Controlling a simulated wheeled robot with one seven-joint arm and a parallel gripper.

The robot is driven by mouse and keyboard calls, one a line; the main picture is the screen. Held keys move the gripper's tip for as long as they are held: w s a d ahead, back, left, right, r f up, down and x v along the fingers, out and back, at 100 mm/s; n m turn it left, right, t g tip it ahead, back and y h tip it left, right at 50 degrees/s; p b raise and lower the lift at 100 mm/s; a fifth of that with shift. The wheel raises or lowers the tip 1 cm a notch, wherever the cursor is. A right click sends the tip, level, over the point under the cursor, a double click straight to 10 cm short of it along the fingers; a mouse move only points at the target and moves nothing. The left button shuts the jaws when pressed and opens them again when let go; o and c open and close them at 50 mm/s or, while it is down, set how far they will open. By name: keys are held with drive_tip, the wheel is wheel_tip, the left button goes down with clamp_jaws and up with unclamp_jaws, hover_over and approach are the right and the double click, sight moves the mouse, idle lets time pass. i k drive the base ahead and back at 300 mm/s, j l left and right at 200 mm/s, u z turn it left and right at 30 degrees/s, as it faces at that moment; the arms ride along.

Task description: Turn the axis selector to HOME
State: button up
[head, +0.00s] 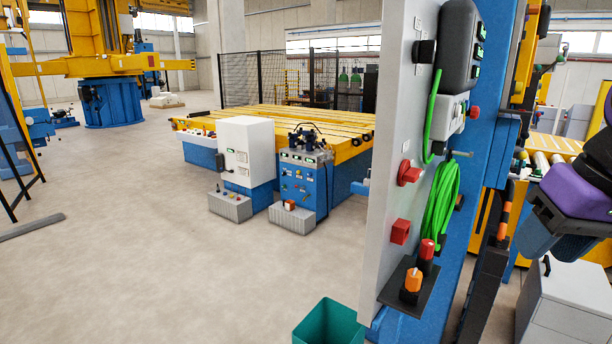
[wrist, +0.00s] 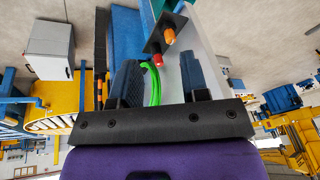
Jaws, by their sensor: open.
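A grey upright control panel (head: 385,150) on a blue column stands right of centre in the head view. It carries a black knob (head: 424,50) near the top, a red round knob (head: 408,173) and a red square block (head: 400,231) below. The labels are too small to read, so I cannot tell which control is the axis selector. My gripper (wrist: 159,62) is open and empty in the wrist view, its two dark fingers apart, facing the panel's lower end.
A coiled green cable (head: 440,205) hangs on the panel's side. A black shelf (head: 404,292) juts out low, bearing an orange-topped piece (head: 413,281) and a red-topped piece (head: 427,250). A green bin (head: 328,326) stands below. A grey cabinet (head: 575,310) is at the lower right.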

sight(423, 52)
drive_tip(key=l+u, duration=0.15)
drive_tip(key=l, duration=0.5)
drive_tip(key=k+l+u, duration=0.15)
drive_tip(key=l, duration=0.5)
